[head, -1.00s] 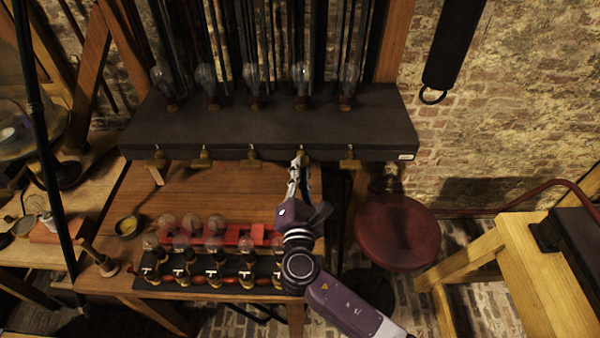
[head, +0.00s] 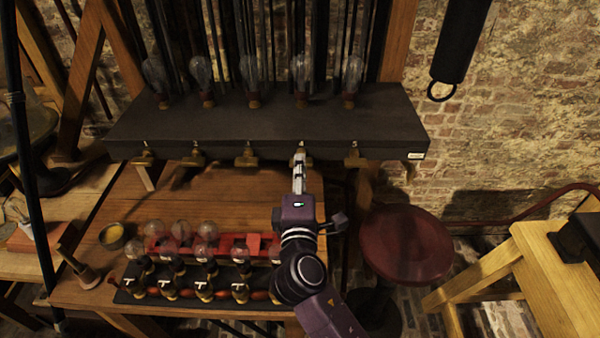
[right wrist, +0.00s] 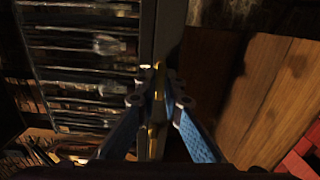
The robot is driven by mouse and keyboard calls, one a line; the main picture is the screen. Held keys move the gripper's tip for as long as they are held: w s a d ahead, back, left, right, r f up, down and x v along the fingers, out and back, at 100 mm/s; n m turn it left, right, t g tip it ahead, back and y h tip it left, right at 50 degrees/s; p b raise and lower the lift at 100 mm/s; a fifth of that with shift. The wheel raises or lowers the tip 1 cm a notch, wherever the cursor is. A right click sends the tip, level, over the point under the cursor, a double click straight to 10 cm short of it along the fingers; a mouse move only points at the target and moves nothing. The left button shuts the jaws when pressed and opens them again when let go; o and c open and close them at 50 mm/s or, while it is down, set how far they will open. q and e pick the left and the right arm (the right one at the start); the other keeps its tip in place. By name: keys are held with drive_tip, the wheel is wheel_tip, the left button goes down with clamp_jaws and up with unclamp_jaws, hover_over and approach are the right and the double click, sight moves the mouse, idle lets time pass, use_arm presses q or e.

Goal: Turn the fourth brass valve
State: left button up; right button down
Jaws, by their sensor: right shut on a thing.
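The fourth brass valve (head: 300,155) is on the front of the dark shelf (head: 190,128), below the small label 4. My right gripper (head: 299,165) is at this valve, its fingers pointing up and away, and hides part of it. In the right wrist view my gripper's fingers (right wrist: 162,82) are closed around the brass piece (right wrist: 158,72) at the dark shelf edge. Other brass valves hang at label 1 (head: 146,158), label 2 (head: 194,159), label 3 (head: 248,160) and label 5 (head: 355,159). My left gripper is not in view.
Glass bulbs (head: 201,72) stand on the shelf above the valves. Below, a wooden table (head: 225,200) holds a red rack (head: 262,242) with bulbs and a small bowl (head: 112,236). A red stool (head: 405,245) stands to the right.

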drive_tip(key=shift+m, duration=0.3)
drive_tip(key=shift+f, duration=0.1)
drive_tip(key=c, duration=2.1)
unclamp_jaws()
drive_tip(key=s, duration=1.2)
